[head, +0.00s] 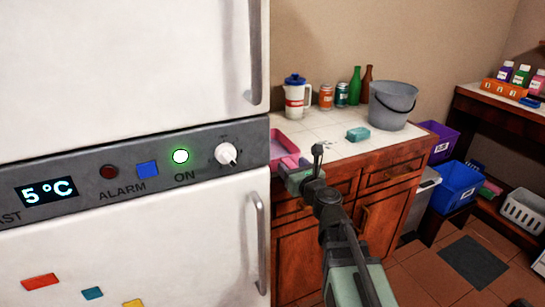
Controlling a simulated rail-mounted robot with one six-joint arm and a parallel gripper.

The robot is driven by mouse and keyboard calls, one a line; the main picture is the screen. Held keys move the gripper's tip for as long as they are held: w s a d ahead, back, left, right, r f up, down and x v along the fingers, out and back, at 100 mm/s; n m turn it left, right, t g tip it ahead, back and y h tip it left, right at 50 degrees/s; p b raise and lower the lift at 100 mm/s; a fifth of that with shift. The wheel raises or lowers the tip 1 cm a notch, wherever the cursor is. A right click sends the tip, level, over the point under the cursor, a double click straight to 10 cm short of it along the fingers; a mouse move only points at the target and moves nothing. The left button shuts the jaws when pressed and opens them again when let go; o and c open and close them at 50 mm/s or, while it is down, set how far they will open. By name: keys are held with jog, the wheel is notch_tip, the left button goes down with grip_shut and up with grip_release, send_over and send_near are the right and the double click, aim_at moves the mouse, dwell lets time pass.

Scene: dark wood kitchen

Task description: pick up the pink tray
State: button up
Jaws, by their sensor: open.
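The pink tray (285,146) lies on the left end of the white-tiled counter (330,137). Its left part is hidden behind the fridge edge. My gripper (287,170) is at the counter's front edge, just in front of and below the tray in the picture. It is open. Its fingers are small and partly hidden, and I cannot tell whether they touch the tray.
A white fridge (120,50) fills the left side. A blue crate (458,188) stands at right. Dark mat (473,262) on floor.

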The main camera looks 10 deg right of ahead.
jog(key=shift+x, duration=1)
grip_shut()
